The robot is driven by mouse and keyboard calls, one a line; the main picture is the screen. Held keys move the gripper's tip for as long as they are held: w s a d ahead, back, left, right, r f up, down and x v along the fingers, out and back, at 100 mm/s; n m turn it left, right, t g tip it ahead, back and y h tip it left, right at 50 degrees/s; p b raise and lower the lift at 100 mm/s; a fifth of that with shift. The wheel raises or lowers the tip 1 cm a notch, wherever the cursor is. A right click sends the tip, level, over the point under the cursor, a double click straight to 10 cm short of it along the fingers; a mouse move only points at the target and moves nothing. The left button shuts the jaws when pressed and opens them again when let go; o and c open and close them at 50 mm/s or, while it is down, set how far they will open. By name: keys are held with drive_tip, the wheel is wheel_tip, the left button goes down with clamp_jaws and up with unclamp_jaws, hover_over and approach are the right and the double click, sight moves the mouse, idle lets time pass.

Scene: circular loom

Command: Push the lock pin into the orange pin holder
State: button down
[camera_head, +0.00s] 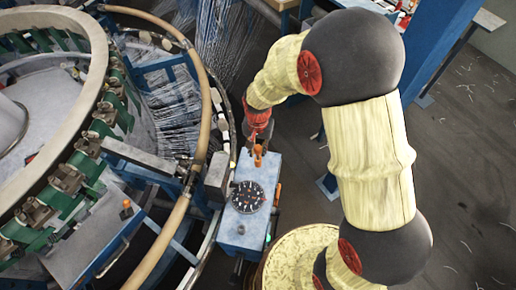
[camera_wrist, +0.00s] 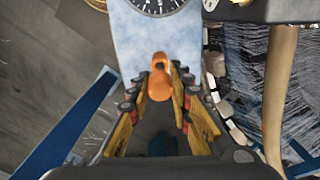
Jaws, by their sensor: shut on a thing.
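An orange piece with a rounded end (camera_wrist: 160,84) sits between the fingers of my gripper (camera_wrist: 163,92) in the wrist view. It also shows as a small orange shape (camera_head: 258,156) under my gripper (camera_head: 257,143) in the head view. My gripper is shut on it, pointing down at the far end of the light blue box top. I cannot tell the lock pin and the orange pin holder apart here; the lower part is hidden by the fingers.
The light blue box (camera_head: 238,228) carries a round black dial (camera_head: 248,197) nearer to me. The loom's curved tan rail (camera_head: 197,140) runs close on its left. A second orange knob (camera_head: 126,204) stands on a grey panel at the left. Grey floor lies right.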

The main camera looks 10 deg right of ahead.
sight(258, 155)
drive_tip(key=shift+f+b, duration=1.05)
drive_tip(key=shift+f, duration=0.8)
drive_tip(key=c, duration=1.5)
unclamp_jaws()
drive_tip(key=shift+r, duration=0.1)
drive_tip(key=shift+c, duration=0.2)
wheel_tip(258, 155, up, 12)
